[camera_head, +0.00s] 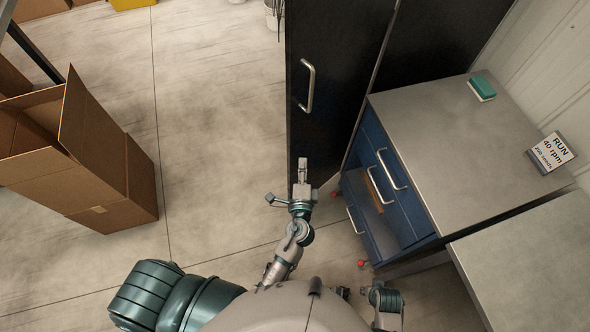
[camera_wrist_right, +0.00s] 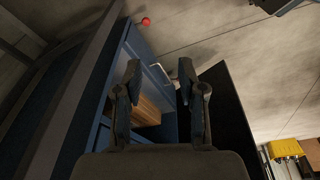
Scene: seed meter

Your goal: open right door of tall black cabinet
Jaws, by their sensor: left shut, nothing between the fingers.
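The tall black cabinet (camera_head: 430,40) stands at the top of the head view. A dark door panel (camera_head: 335,60) with a vertical silver bar handle (camera_head: 308,85) faces me; a thin pale seam separates it from the dark surface to its right. I cannot tell for sure whether this panel stands ajar. My left gripper (camera_head: 302,166) is shut and empty, below the handle and apart from it in the picture. My right gripper (camera_wrist_right: 157,78) shows in the right wrist view with its fingers apart and nothing held, in front of a blue drawer unit (camera_wrist_right: 118,78).
The blue drawer unit (camera_head: 379,150) with silver handles and a grey top stands right of the cabinet, holding a green-topped block (camera_head: 481,87) and a RUN sign (camera_head: 551,152). An open cardboard box (camera_head: 100,170) stands left. The floor between is clear.

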